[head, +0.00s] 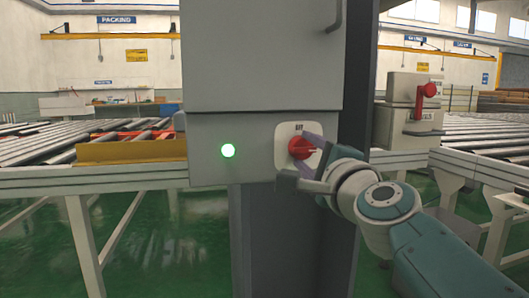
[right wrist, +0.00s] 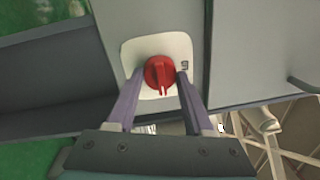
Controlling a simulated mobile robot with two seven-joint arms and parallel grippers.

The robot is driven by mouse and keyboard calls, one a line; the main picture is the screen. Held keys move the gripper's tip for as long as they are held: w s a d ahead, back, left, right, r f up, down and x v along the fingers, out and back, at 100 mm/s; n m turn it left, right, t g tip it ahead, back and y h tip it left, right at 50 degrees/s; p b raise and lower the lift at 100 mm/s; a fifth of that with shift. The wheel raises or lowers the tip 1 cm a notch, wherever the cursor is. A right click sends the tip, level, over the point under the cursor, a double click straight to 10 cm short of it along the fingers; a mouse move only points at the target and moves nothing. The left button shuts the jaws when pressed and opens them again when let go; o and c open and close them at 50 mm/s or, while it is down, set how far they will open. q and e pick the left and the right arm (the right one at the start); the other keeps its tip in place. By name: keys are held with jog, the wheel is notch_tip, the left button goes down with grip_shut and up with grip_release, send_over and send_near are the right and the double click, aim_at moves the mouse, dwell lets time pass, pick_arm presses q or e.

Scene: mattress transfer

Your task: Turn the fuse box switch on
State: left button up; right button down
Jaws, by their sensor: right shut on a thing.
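The fuse box (head: 215,145) is a grey cabinet on a dark post in the middle of the head view. A red rotary switch (head: 300,149) sits on a white plate at its lower right. In the head view its handle lies about level, pointing right. My right gripper (head: 303,158) reaches in from the right and is shut on the switch. In the right wrist view the fingers flank the red switch (right wrist: 158,73), whose ridge points down toward my gripper. My left gripper is not in view.
A second grey box with a red handle (head: 429,90) stands at the right. Roller conveyors run at the left (head: 60,150) and right (head: 480,130). A handle (head: 335,15) juts from the upper cabinet. The green floor shows below at left.

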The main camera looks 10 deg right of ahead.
jog(key=shift+c, duration=1.4)
grip_release()
jog(key=shift+s, duration=0.4)
jog(key=s+p, duration=0.2)
jog(key=s, duration=0.7)
jog(key=shift+d+f+p, duration=0.15)
jog(key=shift+f+p, duration=0.2)
jog(key=shift+f, duration=0.05)
